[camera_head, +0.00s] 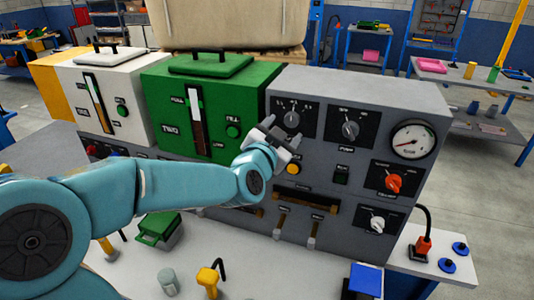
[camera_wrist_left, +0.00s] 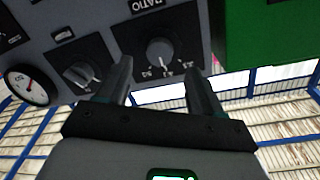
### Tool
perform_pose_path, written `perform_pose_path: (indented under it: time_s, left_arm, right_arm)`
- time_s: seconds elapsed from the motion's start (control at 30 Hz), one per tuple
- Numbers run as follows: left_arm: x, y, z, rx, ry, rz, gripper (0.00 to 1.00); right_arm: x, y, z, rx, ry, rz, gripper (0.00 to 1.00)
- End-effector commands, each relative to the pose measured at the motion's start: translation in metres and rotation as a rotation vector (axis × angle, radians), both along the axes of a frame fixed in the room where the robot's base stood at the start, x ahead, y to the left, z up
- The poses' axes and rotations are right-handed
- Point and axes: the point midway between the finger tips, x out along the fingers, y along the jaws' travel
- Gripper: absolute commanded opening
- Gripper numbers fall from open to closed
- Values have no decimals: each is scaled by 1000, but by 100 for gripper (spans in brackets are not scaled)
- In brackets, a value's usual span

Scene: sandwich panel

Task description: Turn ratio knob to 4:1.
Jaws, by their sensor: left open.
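The ratio knob (camera_head: 291,118) is a dark round knob on a black plate, high on the left of the grey control panel (camera_head: 334,232). In the left wrist view the ratio knob (camera_wrist_left: 160,52) shows under the upside-down word RATIO, with small scale marks around it. The marks are too small to read surely, and I cannot tell the knob's setting. My left gripper (camera_head: 280,136) is open just below and in front of the knob. In the left wrist view its two fingers (camera_wrist_left: 158,72) stand on either side of the knob, apparently not touching it. My right gripper is not in view.
A second knob (camera_head: 350,129), a gauge (camera_head: 411,141) and a red knob (camera_head: 394,181) sit right of it on the panel. An orange button (camera_head: 293,168) is close below my gripper. A green tank unit (camera_head: 170,95) adjoins the panel on the left.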

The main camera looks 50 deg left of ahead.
Motion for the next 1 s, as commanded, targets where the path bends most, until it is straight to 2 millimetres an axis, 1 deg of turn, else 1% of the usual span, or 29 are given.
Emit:
perform_pose_path:
  time_s: [0.03, 0.2, 0.3, 0.43, 0.6, 1.0]
  left_arm:
    - [-14, -6, 0, 0, -5, -1, 66]
    - [-54, -26, 4, 1, -4, -2, 66]
    - [-74, -35, 6, 0, -2, -1, 66]
    - [-91, -43, 8, -1, -1, 0, 66]
    - [-100, -48, 7, -1, 1, 0, 66]
    - [-101, -48, 6, 0, 2, -1, 66]
  right_arm:
    - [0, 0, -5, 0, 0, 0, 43]
    - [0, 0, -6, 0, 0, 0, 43]
    - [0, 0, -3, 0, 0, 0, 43]
    - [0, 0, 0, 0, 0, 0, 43]
    - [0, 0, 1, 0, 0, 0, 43]
    - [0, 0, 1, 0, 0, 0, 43]
